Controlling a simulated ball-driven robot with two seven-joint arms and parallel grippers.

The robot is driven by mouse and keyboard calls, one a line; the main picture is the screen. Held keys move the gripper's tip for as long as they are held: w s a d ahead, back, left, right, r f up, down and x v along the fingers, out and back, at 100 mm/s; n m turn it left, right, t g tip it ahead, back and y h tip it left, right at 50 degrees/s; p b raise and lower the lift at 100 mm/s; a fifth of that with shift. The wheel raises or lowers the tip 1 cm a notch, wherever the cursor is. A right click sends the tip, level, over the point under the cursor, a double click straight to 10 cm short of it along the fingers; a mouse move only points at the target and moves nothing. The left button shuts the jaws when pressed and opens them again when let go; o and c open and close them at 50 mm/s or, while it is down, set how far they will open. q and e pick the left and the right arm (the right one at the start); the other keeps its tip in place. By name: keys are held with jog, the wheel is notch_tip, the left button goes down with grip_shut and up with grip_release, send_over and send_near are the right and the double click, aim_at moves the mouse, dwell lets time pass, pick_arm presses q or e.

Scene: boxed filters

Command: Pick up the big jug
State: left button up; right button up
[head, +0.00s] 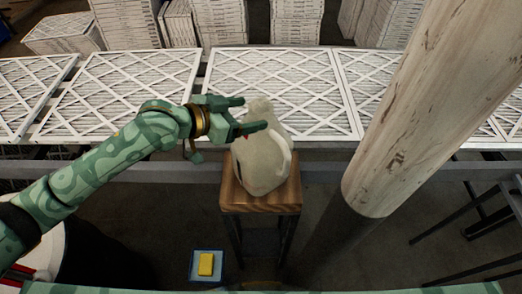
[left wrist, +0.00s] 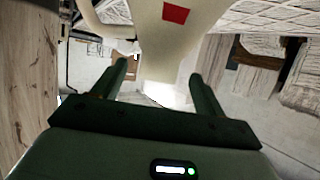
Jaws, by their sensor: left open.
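The big jug (head: 262,165) is pale beige with a handle on its right side. It stands upright on a small wooden-topped stool. My left gripper (head: 252,113) is open at the jug's narrow top, with its fingers pointing right. In the left wrist view, the jug (left wrist: 165,45) narrows toward the space between the open fingers (left wrist: 158,70), and a red patch shows on it. I cannot tell whether a finger touches the jug. My right gripper is not in view.
The stool (head: 232,199) stands before a long row of white lattice-faced filters (head: 120,90). A thick pale column (head: 425,110) rises on the right. A yellow block (head: 206,264) lies on a blue-edged pad on the floor. More filters are stacked behind.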

aim_at(262, 111)
pick_arm(q)
jog(key=x, duration=0.5)
jog(key=shift+r+p, duration=0.15)
jog(key=shift+p, duration=0.2)
jog(key=shift+a, duration=0.1)
jog(key=shift+c, duration=0.9)
jog(key=shift+s+r, duration=0.1)
grip_shut()
